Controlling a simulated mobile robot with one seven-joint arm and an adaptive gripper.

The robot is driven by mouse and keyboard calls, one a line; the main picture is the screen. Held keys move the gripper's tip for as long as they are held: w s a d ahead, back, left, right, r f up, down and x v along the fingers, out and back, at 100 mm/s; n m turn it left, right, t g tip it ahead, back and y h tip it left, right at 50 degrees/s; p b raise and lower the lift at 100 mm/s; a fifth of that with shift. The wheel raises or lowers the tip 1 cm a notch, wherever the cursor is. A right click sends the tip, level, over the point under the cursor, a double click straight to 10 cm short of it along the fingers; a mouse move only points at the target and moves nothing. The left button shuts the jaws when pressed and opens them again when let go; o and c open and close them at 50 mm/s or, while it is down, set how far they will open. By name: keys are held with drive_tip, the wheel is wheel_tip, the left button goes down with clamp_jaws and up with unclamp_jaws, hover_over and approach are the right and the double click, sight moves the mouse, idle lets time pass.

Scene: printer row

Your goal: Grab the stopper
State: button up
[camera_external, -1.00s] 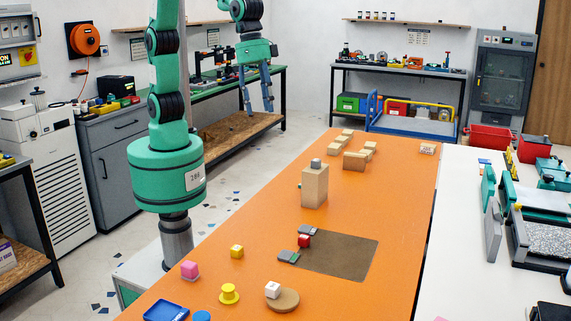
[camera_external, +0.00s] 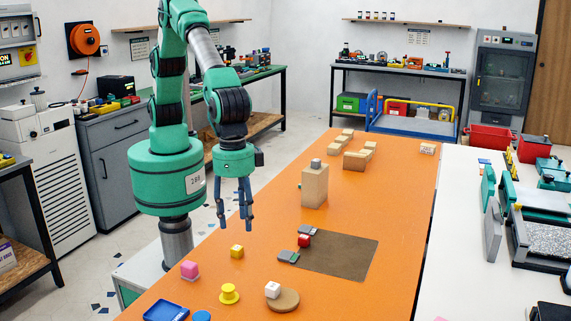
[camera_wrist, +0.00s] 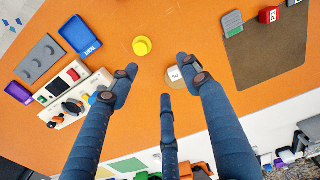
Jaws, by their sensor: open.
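A small yellow round piece with a wide brim (camera_external: 229,294) stands on the orange table near its front and looks like the stopper. It also shows in the wrist view (camera_wrist: 141,46), above and between the fingertips. A grey piece (camera_external: 316,163) sits on top of a tall wooden block (camera_external: 314,187); I cannot tell whether it is a stopper too. My gripper (camera_external: 236,222) has its blue fingers spread, pointing down over the table's left side. It is empty and apart from the yellow piece. The spread fingers (camera_wrist: 160,80) also show in the wrist view.
A white cube (camera_external: 272,289) sits on a round wooden disc (camera_external: 288,301) right of the yellow piece. A brown mat (camera_external: 340,258) lies to the right. The table's right middle is clear.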

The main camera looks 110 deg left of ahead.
hover_over(228, 287)
wheel_tip(228, 287, down, 6)
drive_tip(key=shift+w, duration=0.1)
drive_tip(key=shift+f, duration=0.1)
drive_tip(key=shift+f+b, duration=0.9)
drive_tip(key=shift+f, duration=3.35)
drive_tip(key=shift+f+b, duration=0.85)
drive_tip(key=shift+f, duration=1.75)
